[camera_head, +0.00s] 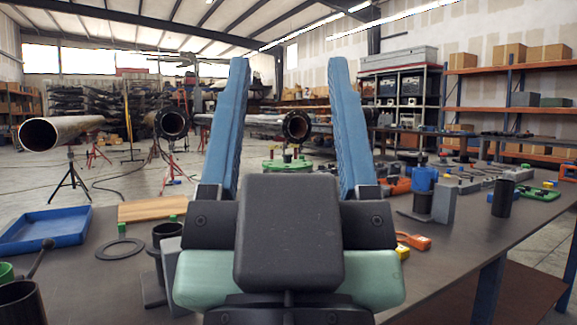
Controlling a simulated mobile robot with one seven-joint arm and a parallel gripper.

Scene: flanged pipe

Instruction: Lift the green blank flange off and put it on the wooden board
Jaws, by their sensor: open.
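My gripper (289,68) fills the middle of the view, its two blue fingers pointing up and away from me, wide apart with nothing between their tips. A green disc, apparently the blank flange (273,166), shows beyond my gripper, between the fingers in the picture, with dark upright studs on it. Its lower part and whatever it rests on are hidden behind my gripper. The wooden board (150,209) lies flat on the table to the left of my gripper, and its visible top is bare.
A blue tray (45,231) lies at the left. A dark ring (119,249) and a black cylinder stand close left of my gripper. A blue-topped part (423,179), orange tools and a black cylinder (502,198) stand right. The dark table (460,238) is clear at front right.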

